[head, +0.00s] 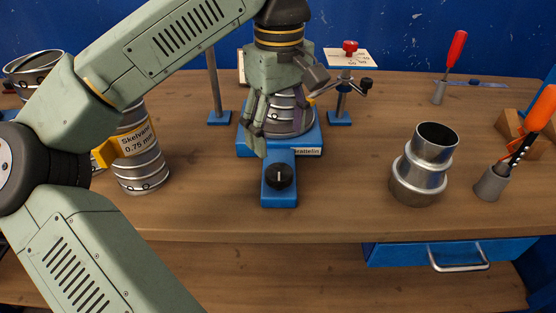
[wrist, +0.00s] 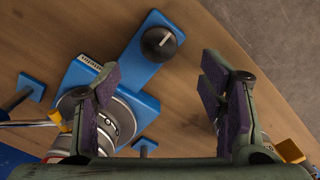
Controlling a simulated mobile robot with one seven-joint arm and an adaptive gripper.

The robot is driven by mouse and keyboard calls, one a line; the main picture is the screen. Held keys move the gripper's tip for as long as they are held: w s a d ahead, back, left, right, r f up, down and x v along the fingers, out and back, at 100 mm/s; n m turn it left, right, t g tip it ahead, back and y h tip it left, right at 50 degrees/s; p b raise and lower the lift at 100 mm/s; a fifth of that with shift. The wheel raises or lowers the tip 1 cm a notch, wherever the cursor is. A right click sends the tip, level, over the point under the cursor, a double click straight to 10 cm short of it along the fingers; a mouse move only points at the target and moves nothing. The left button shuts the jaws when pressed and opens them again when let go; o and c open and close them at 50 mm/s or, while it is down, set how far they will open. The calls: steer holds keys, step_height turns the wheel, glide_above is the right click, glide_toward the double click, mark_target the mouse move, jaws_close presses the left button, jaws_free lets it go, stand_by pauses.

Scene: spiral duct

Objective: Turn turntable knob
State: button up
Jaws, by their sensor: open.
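The turntable knob (head: 279,176) is a round black knob with a white mark, on the front arm of the blue turntable base (head: 309,150). It also shows in the wrist view (wrist: 158,44), near the top middle. A ribbed metal duct piece (head: 292,118) stands on the turntable, partly hidden by my gripper in the head view. My gripper (head: 277,128) hangs over the turntable, behind the knob in the head view. In the wrist view its purple-padded fingers (wrist: 160,95) are wide apart, with the left one over the duct piece. The knob is not between them.
A stepped metal duct fitting (head: 420,168) and grey holders with tools (head: 492,183) stand to the right. A labelled duct (head: 142,165) stands at left, partly behind my arm. Blue-footed posts (head: 220,117) flank the turntable. Bare wood (head: 340,195) lies right of the knob.

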mark_target(279, 171)
step_height(279, 171, down, 9)
steer(key=shift+d+r+p, duration=0.1)
steer(key=shift+r+p, duration=0.05)
steer(key=shift+p, duration=0.5)
steer(key=shift+c, duration=0.5)
steer(key=c, duration=1.1)
